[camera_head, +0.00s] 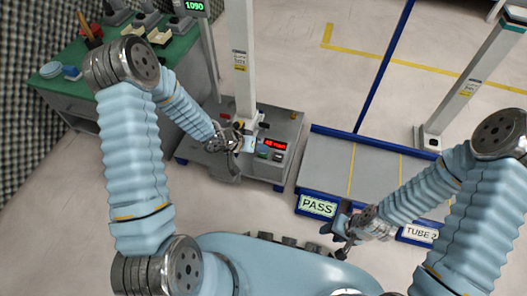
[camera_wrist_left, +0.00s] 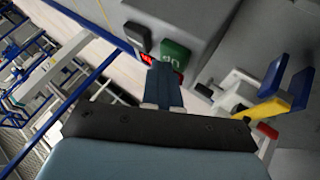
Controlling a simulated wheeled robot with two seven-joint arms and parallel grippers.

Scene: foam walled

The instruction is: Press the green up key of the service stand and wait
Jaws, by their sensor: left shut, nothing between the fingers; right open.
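The service stand (camera_head: 285,128) is a grey base with a white column and a red lit display (camera_head: 276,144), whose digits are too small to read surely. Its green key (camera_wrist_left: 175,53), with white letters, shows in the left wrist view beside a black key (camera_wrist_left: 136,32). My left gripper (camera_head: 247,145) is shut and empty at the stand, left of the display. Its fingertips also show in the left wrist view (camera_wrist_left: 163,68), right at the green key's edge; I cannot tell whether they touch it. My right gripper (camera_head: 341,235) is open and empty, away from the stand.
A green-topped workbench (camera_head: 180,50) with tools stands at the left. A grey platform with blue edges, a PASS sign (camera_head: 318,206) and a TUBE 2 sign (camera_head: 420,234) lies to the right. Bare floor surrounds the stand's front.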

